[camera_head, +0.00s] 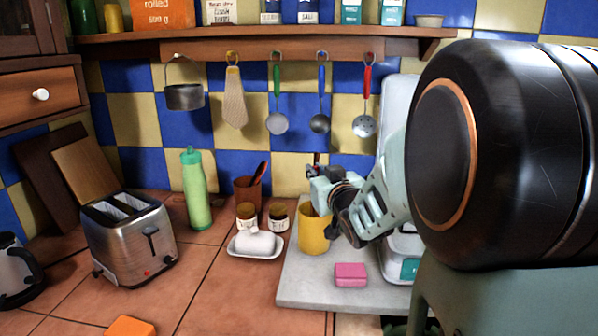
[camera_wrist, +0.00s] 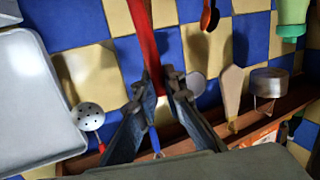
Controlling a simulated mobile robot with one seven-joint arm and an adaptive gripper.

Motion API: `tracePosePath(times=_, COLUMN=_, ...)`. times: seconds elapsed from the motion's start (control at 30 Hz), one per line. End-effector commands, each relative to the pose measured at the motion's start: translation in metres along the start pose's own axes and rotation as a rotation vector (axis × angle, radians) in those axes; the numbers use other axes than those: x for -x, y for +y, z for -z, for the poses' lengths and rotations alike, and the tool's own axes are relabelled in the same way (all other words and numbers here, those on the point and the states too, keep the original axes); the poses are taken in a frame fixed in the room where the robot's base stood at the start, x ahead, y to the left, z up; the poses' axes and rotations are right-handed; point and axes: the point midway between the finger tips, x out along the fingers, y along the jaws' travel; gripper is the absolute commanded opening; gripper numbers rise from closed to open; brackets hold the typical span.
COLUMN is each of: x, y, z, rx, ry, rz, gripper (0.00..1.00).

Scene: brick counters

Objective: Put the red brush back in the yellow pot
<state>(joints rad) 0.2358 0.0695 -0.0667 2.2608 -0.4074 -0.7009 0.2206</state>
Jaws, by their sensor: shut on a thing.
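The yellow pot (camera_head: 313,238) stands upright at the left back part of the grey board. My gripper (camera_head: 322,178) is just above the pot's rim in the head view. In the wrist view my gripper (camera_wrist: 158,92) is shut on the red brush (camera_wrist: 148,40), whose long red length runs from the fingers to the top edge. In the head view only a small dark red end shows above the fingers. The brush's lower part is hidden there, and I cannot tell whether it is inside the pot.
A pink block (camera_head: 351,274) lies on the grey board (camera_head: 300,292) in front of the pot. Two small jars, a white butter dish (camera_head: 255,243) and a brown pot (camera_head: 249,196) stand to the left. Utensils hang from the shelf rail (camera_head: 300,60) behind. A toaster (camera_head: 128,240) stands far left.

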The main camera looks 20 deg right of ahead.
Motion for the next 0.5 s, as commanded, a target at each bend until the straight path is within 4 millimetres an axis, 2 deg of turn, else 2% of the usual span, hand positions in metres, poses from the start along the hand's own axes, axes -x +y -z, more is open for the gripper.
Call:
tracePosePath(times=0.3, x=-0.0002, y=-0.0001, z=-0.0013, rx=0.000, ry=0.000, rz=0.000, gripper=0.00)
tracePosePath(times=0.33, x=-0.0002, y=-0.0001, z=-0.0013, rx=0.000, ry=0.000, rz=0.000, gripper=0.12)
tracePosePath(times=0.5, x=-0.0002, y=-0.0001, z=-0.0013, rx=0.000, ry=0.000, rz=0.000, gripper=0.30)
